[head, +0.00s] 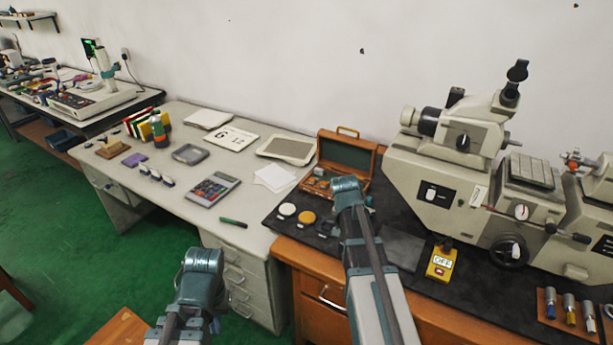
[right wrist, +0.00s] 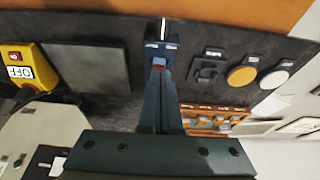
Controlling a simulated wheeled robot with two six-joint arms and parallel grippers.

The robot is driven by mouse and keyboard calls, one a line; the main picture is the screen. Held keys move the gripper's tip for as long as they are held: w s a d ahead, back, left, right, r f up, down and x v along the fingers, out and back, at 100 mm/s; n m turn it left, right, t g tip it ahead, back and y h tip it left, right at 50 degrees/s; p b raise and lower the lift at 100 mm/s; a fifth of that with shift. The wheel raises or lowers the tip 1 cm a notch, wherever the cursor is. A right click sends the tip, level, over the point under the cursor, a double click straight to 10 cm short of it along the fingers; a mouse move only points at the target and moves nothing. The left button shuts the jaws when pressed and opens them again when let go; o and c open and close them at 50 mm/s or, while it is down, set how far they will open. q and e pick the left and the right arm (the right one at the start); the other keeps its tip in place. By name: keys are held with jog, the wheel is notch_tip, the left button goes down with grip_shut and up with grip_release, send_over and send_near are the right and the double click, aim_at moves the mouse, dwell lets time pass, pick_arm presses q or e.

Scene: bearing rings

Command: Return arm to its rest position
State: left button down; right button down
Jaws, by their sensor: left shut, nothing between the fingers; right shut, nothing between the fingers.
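My left arm comes in at the bottom left of the head view, its teal joint over the green floor. My left gripper (head: 214,323) is low in that view, mostly merged with the arm, shut and empty, clear of the benches. My right arm (head: 375,285) reaches over the dark mat in front of the open wooden case. In the right wrist view my right gripper (right wrist: 158,85) is shut and empty. Its tips point at a small dark blue labelled stand (right wrist: 161,48); I cannot tell whether they touch it.
The open case (head: 345,150), a white disc (head: 288,209) and an orange disc (head: 307,217) are near my right arm. A yellow OFF switch box (head: 441,262) and a large grey machine (head: 440,185) stand to its right. A calculator (head: 212,189) lies on the grey desk.

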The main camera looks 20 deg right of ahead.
jog(key=shift+a, duration=0.1)
jog(key=s+a+n+g, duration=0.1)
jog(key=s+a+n, duration=0.3)
jog(key=a, duration=0.6)
jog(key=s+a+n+y, duration=0.1)
jog(key=s+a+n, duration=0.4)
jog(key=a, duration=0.5)
jog(key=s+a+f+n+g, duration=0.1)
jog(key=s+a+n, duration=0.3)
jog(key=s+a, duration=0.3)
jog(key=a, duration=0.3)
jog(key=shift+s+a+n+g+y, duration=0.3)
jog(key=shift+s+n, duration=0.1)
